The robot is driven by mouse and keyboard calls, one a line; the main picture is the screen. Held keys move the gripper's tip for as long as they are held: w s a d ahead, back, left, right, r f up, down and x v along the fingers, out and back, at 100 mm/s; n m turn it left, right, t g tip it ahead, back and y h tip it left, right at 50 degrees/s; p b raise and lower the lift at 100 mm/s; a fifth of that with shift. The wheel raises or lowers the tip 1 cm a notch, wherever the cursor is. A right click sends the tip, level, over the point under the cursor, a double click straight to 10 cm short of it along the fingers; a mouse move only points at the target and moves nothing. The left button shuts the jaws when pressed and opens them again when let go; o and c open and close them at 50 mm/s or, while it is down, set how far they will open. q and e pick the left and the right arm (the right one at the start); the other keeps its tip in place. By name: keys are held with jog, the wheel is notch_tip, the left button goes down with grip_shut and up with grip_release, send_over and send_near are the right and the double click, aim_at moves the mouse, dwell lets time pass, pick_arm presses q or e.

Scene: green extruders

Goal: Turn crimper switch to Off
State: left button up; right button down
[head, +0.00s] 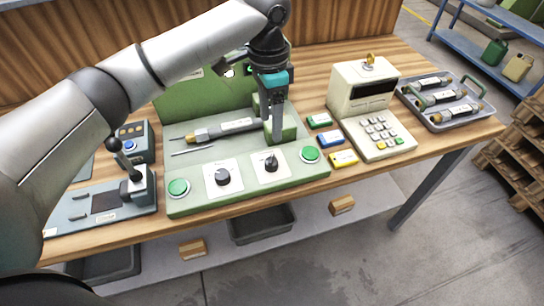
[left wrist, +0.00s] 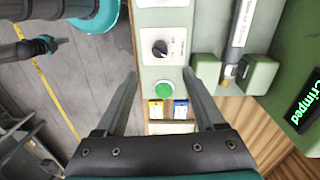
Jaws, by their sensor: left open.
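The green crimper machine (head: 250,182) lies on the bench. Its front panel carries two black rotary switches on white plates: a left one (head: 222,176) and a right one (head: 270,162). Which one is the crimper switch, I cannot read. The right switch also shows in the left wrist view (left wrist: 160,48), its label too small to read. My left gripper (head: 277,138) points down over the machine, behind the right switch. In the left wrist view its fingers (left wrist: 162,75) are spread and empty, with the switch and a green button (left wrist: 164,89) seen between them.
A metal cylinder (head: 228,129) lies in the machine's green holders. Green, blue and yellow boxes (head: 343,159) and a keypad device (head: 380,135) stand to the right, then a grey tray (head: 436,120). A joystick unit (head: 132,190) is at left. A display (left wrist: 308,102) reads "Crimped".

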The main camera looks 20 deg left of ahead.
aim_at(271, 158)
pick_arm(q)
jog(key=f, duration=0.4)
jog(key=f+b, duration=0.1)
jog(key=f, duration=0.3)
jog(key=f+b, duration=0.1)
jog(key=f, duration=0.2)
jog(key=shift+s+d+f, duration=0.2)
jog(key=shift+s+f, duration=0.05)
jog(key=shift+f, duration=0.15)
jog(key=shift+c, duration=0.2)
grip_shut()
